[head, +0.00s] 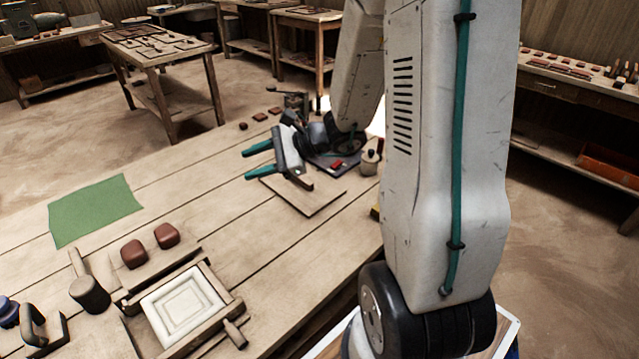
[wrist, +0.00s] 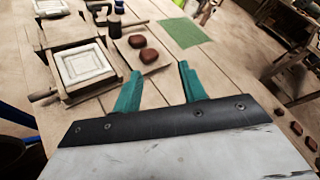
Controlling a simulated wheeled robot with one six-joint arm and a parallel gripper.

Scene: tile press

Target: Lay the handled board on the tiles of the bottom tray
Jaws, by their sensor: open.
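My gripper (head: 246,165) has teal fingers spread apart, with nothing between them. It is above the worktable, pointing left in the head view; the wrist view also shows its fingers (wrist: 159,68). A thin square wooden board (head: 318,202) lies below and right of it. A short dark brown bar shows over that board; I cannot tell if it is its handle. A dark tray (head: 322,160) with a small red tile (head: 336,164) is behind my gripper, partly hidden by my arm. Another item with a dark loop handle (head: 34,322) is at the bottom left, cut off.
A press frame with a white moulded tile (head: 184,306), two brown lumps (head: 150,246), a mallet (head: 89,294) and a green cloth (head: 93,210) occupy the table's left. Several small red tiles and a metal pot (head: 370,162) are farther back. The table's middle is clear.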

